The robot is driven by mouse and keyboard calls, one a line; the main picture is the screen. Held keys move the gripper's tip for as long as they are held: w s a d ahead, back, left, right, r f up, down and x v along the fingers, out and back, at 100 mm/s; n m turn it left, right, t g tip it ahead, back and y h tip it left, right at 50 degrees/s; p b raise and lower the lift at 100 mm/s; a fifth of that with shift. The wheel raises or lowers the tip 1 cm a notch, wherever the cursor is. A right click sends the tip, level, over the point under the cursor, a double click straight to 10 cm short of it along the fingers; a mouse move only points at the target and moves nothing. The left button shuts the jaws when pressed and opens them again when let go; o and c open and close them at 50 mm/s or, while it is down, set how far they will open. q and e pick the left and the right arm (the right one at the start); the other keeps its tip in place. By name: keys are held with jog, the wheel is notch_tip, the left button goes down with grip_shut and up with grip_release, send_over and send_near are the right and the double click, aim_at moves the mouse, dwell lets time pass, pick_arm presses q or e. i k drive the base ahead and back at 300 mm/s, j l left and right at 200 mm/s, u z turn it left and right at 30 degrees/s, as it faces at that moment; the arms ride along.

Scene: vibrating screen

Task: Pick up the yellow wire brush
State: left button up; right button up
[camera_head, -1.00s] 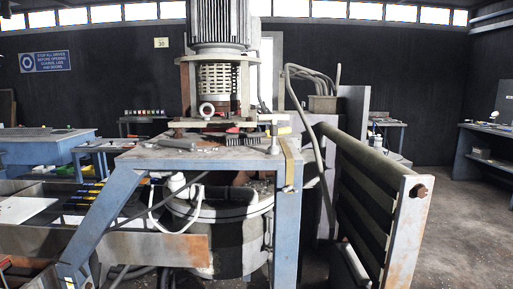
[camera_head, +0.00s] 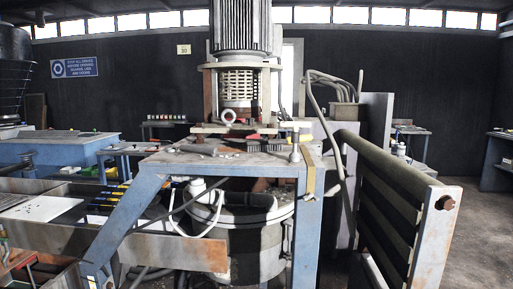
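A dark, bristly, brush-like object (camera_head: 266,146) lies on the steel top plate (camera_head: 200,161) of the blue machine frame, below the motor. A small red item (camera_head: 254,136) is beside it, and a grey tool (camera_head: 212,150) lies to its left. They are too small to tell their details. Neither of my grippers is in view.
The ribbed grey motor (camera_head: 240,25) stands over the plate. A blue leg (camera_head: 308,230) carries a yellow strip (camera_head: 311,172). A slatted guard panel (camera_head: 388,190) stands at the right, with open floor (camera_head: 475,235) beyond. A blue bench (camera_head: 60,148) is at the left.

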aim_at(276, 144)
jog(key=i+l, duration=0.65)
jog(key=l, duration=0.2)
jog(key=i+l+u, duration=0.1)
jog(key=i+l, duration=0.25)
jog(key=l, duration=0.1)
